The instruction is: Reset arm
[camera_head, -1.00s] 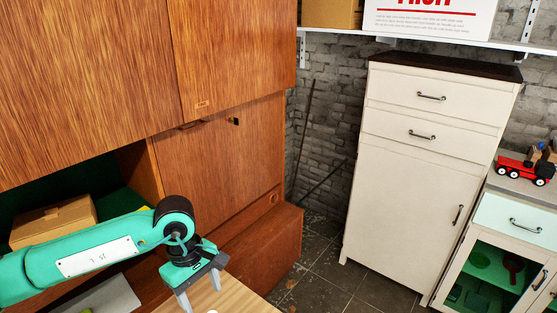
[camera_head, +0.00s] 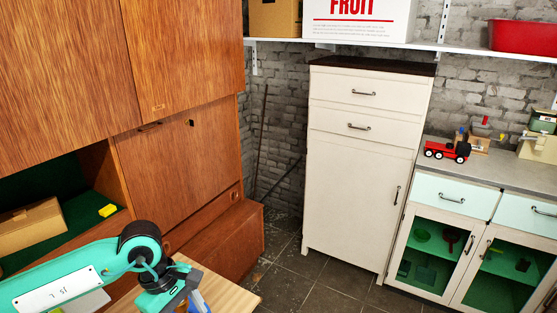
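My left arm comes in from the lower left, teal with a black joint. My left gripper (camera_head: 185,302) is at the bottom edge, over or beside a light wooden tabletop (camera_head: 228,292). Its fingertips are cut off by the frame, so its opening does not show. A small blue thing (camera_head: 200,303) shows close beside the gripper; I cannot tell whether they touch. My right gripper is not in view.
A teak wall unit (camera_head: 180,175) stands at left, with a cardboard box (camera_head: 30,228) and a yellow block (camera_head: 107,210) in its open niche. A white cabinet (camera_head: 355,190) stands at centre. A counter (camera_head: 500,166) at right bears a red toy truck (camera_head: 447,150). Dark floor lies clear between.

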